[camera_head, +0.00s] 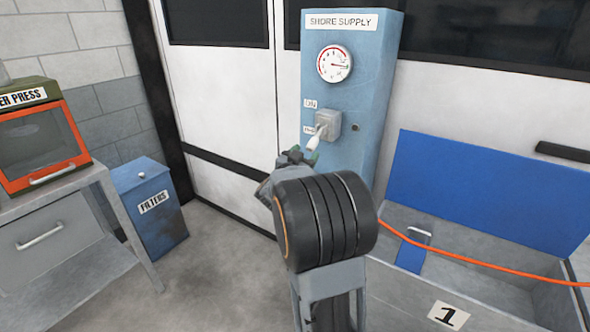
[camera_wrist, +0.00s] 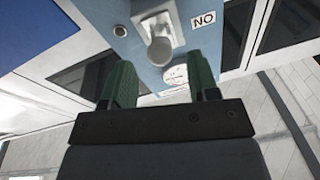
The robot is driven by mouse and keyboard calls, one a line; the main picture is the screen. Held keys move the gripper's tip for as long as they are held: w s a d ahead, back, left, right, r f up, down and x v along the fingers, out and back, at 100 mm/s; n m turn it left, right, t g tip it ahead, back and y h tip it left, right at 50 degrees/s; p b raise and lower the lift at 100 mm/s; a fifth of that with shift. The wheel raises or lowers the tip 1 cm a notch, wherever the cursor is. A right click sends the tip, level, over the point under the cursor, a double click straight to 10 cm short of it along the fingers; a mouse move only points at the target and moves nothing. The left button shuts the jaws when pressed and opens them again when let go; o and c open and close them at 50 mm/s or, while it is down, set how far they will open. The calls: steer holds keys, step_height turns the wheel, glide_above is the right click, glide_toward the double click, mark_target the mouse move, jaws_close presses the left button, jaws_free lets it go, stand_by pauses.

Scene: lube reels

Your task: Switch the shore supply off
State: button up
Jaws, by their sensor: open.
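The blue shore supply cabinet (camera_head: 343,95) stands against the white doors. Its grey switch box (camera_head: 331,122) carries a pale lever (camera_head: 313,142) that juts out and slants down-left in the head view. An ON label (camera_head: 310,104) sits up-left of the box; a lower label (camera_head: 308,129) is too small to read. My gripper (camera_head: 298,156) is just below the lever, partly hidden by my wrist. In the wrist view, the open green fingers (camera_wrist: 160,80) lie either side of the lever's round end (camera_wrist: 160,51), with no clear contact. The ON label (camera_wrist: 203,19) appears upside down there.
A round gauge (camera_head: 334,64) is above the switch. An open grey bin (camera_head: 465,245) with a blue lid (camera_head: 490,190) and an orange hose (camera_head: 480,264) lies to the right. A blue filters bin (camera_head: 148,208) and a press bench (camera_head: 50,185) stand left.

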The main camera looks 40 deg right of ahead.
steer(key=v, duration=0.7)
steer(key=shift+a, duration=0.25)
steer(key=shift+s, duration=0.1)
